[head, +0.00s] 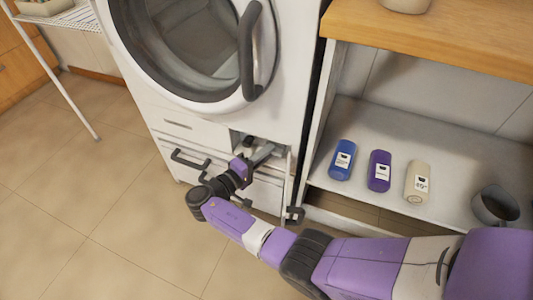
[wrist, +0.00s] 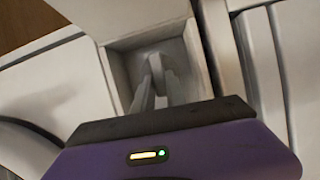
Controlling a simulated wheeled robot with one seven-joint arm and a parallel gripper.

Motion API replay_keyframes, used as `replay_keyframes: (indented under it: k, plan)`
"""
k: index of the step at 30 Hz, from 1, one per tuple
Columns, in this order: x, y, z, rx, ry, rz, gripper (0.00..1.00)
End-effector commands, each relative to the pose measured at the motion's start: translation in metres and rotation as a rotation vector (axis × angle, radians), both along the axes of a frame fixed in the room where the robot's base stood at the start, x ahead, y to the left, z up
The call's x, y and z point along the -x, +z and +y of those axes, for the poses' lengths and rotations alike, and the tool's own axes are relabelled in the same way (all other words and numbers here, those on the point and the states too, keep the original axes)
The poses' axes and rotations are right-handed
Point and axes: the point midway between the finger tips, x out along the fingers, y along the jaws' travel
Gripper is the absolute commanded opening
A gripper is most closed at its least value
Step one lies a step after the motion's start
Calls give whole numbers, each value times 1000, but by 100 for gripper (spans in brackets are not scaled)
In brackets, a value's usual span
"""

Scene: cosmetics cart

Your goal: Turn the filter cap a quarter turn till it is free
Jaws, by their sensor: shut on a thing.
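The filter cap (wrist: 157,68) shows in the wrist view as a grey upright grip inside a small square recess. The recess (head: 250,141) is low on the front of the white washing machine (head: 285,100), under the round door. My gripper (wrist: 160,90) reaches into the recess, its two fingers shut on the cap's grip from both sides. In the head view my gripper (head: 262,152) is at the recess opening, and the cap is mostly hidden there. I cannot tell how far the cap is turned.
A small open flap (head: 293,185) stands at the right of the recess. A drawer with a dark handle (head: 188,160) is below left. A shelf (head: 350,200) at right holds a blue bottle (head: 342,160), a purple bottle (head: 379,170), a cream bottle (head: 417,182) and a grey mug (head: 494,206).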

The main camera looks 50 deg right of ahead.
Motion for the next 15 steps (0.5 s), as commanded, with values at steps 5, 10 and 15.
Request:
replay_keyframes:
  k: [5,10,15]
  plan:
    - [-1,-1,0,12,3,33,0]
    - [-1,-1,0,14,3,42,0]
    - [-1,-1,0,14,3,42,0]
